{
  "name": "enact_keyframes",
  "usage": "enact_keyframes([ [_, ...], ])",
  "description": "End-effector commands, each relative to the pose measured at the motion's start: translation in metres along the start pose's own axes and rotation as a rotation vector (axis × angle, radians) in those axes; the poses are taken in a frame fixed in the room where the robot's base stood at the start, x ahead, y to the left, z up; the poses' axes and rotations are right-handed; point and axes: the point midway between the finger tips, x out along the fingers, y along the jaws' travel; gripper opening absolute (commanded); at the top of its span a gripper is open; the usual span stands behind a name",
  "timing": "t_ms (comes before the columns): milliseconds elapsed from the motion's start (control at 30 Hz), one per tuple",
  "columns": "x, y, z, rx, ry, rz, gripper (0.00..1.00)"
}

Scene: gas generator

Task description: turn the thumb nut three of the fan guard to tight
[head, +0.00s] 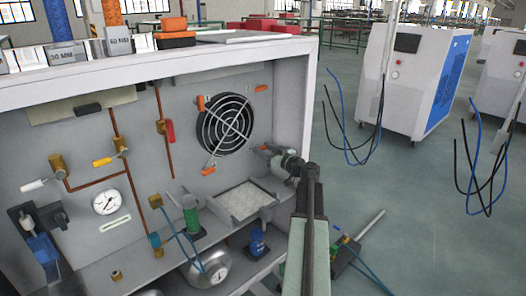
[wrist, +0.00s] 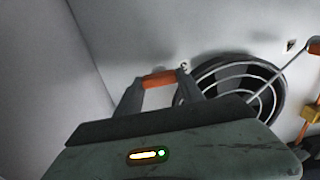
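The round black fan guard (head: 225,125) is on the grey back panel in the head view, with orange thumb nuts around it. My gripper (head: 270,150) is at its lower right, at the orange thumb nut (head: 264,147) there. In the wrist view this thumb nut (wrist: 158,79) lies between the two fingertips of my gripper (wrist: 159,80), which appear to touch both its ends. The guard's rings (wrist: 235,80) show just right of the fingers. The other thumb nuts are at upper left (head: 201,102), upper right (head: 261,88) and lower left (head: 208,171). A small mark beside the held nut is unreadable.
The cabinet's right side wall (head: 305,100) stands close to my gripper. Below are a shallow tray (head: 240,201), a blue-based fitting (head: 257,243) and a green fitting (head: 190,215). Open floor lies to the right, with white machines (head: 405,70) behind.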

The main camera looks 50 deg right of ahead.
Motion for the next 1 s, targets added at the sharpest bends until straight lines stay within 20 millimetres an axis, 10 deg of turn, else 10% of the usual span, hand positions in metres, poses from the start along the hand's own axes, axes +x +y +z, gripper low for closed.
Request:
enact_keyframes([
  [133,-0.009,-0.016,0.0,0.0,0.0,0.004,0.05],
  [1000,0.001,0.002,0.0,0.5,0.002,-0.003,0.05],
])
